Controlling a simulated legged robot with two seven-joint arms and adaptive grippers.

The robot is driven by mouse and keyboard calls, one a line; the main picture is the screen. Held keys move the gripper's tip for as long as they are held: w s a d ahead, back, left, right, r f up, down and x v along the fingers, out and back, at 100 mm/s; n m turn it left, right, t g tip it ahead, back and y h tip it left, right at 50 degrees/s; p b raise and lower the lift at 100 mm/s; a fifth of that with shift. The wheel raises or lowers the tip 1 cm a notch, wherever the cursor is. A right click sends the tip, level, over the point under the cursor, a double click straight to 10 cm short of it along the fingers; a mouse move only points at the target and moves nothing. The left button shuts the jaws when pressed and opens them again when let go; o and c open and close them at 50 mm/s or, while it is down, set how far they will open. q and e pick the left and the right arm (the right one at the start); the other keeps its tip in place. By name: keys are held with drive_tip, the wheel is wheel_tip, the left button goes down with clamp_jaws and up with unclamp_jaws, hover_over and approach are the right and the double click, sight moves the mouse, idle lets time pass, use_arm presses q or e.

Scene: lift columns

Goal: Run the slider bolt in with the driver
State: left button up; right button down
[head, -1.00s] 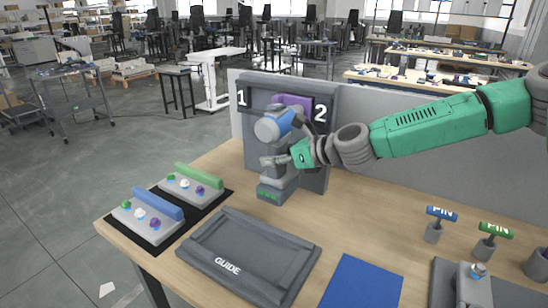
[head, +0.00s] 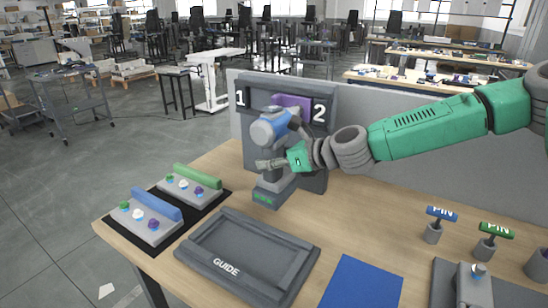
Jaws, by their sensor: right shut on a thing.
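The driver, with a blue and grey body (head: 270,128) and a grey base (head: 272,195) with green marks, is upright in front of the panel. My right gripper (head: 268,163) is shut on the driver's handle, its green arm coming in from the right. The grey upright panel (head: 262,95) carries the numbers 1 and 2, with a purple slider (head: 292,103) between them. The driver's nose points toward the panel; its tip and the bolt cannot be made out. My left gripper is not in view.
A grey tray marked GUIDE (head: 250,255) lies in front. Racks with a blue bar (head: 157,203) and a green bar (head: 197,176) stand on a black mat at left. A blue mat (head: 362,283), a blue PIN (head: 441,213) and a green PIN (head: 496,230) are at right.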

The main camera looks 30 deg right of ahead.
drive_tip(key=shift+s+a+r, duration=0.1)
drive_tip(key=shift+s+a, duration=0.3)
drive_tip(key=shift+a, duration=0.35)
drive_tip(key=shift+s+a+r, duration=0.1)
drive_tip(key=shift+s+a, duration=0.25)
drive_tip(key=shift+a, duration=0.45)
drive_tip(key=shift+s+a+b, duration=0.3)
drive_tip(key=shift+s+a, duration=0.25)
drive_tip(key=shift+a, duration=0.3)
drive_tip(key=shift+s+a+b, duration=0.25)
drive_tip(key=shift+s+a, duration=0.25)
drive_tip(key=shift+a, duration=0.3)
